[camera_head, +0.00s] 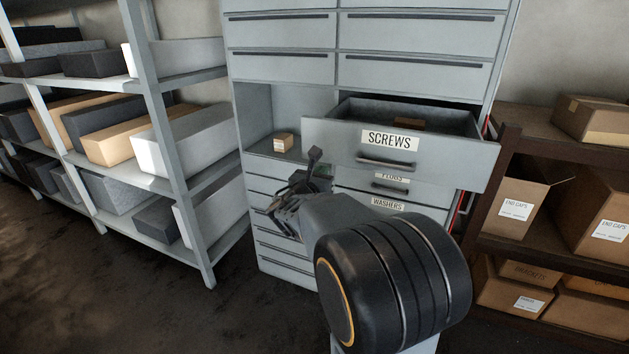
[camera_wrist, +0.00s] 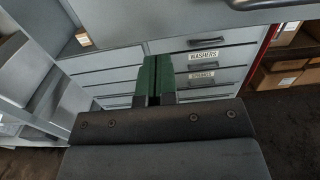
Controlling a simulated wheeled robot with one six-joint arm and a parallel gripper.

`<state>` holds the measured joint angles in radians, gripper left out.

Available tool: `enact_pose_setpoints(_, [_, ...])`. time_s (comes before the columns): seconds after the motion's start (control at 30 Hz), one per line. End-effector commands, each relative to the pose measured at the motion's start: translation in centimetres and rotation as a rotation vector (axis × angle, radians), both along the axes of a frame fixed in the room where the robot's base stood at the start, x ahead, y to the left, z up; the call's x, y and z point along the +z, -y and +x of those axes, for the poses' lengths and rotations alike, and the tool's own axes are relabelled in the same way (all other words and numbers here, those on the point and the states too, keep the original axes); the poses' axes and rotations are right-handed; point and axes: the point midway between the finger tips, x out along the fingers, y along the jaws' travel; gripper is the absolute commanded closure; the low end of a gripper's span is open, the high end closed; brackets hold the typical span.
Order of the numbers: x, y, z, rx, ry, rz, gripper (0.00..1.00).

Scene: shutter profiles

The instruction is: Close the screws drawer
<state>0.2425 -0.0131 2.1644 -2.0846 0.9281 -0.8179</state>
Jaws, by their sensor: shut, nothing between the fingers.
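The screws drawer (camera_head: 345,148) is pulled well out of the grey cabinet, with a white SCREWS label and a dark bar handle (camera_head: 386,163) on its front. A small brown item (camera_head: 409,123) lies inside it. My gripper (camera_head: 312,160) is in front of the cabinet, left of the handle and below the drawer's left part, apart from the handle as far as I can tell. In the wrist view my gripper (camera_wrist: 152,78) has its green fingers together with nothing between them. A dark handle (camera_wrist: 265,3) shows at that view's top right edge.
Below are the plugs drawer (camera_head: 392,188) and the washers drawer (camera_head: 387,204), both shut. An open bay with a small box (camera_head: 283,141) is left of the drawer. A grey shelf rack (camera_head: 160,95) stands left, a brown shelf with cartons (camera_head: 516,205) right.

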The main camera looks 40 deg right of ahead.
Motion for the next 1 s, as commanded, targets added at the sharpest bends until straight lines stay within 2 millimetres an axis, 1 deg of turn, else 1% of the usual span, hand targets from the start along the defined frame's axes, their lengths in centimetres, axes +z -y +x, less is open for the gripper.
enact_pose_setpoints(0.03, [0.1,0.9,0.5,-0.005,-0.001,0.000,1.00])
enact_pose_setpoints(0.13, [0.1,2.3,1.3,-0.004,-0.001,0.001,1.00])
enact_pose_setpoints(0.3, [0.1,4.0,2.4,-0.001,-0.001,0.002,1.00])
enact_pose_setpoints(0.4, [0.1,4.6,2.8,-0.001,0.001,0.002,1.00])
enact_pose_setpoints(0.6, [0.0,5.2,3.2,-0.001,0.001,0.001,1.00])
enact_pose_setpoints(1.0, [0.0,5.2,3.3,0.001,0.002,0.001,1.00])
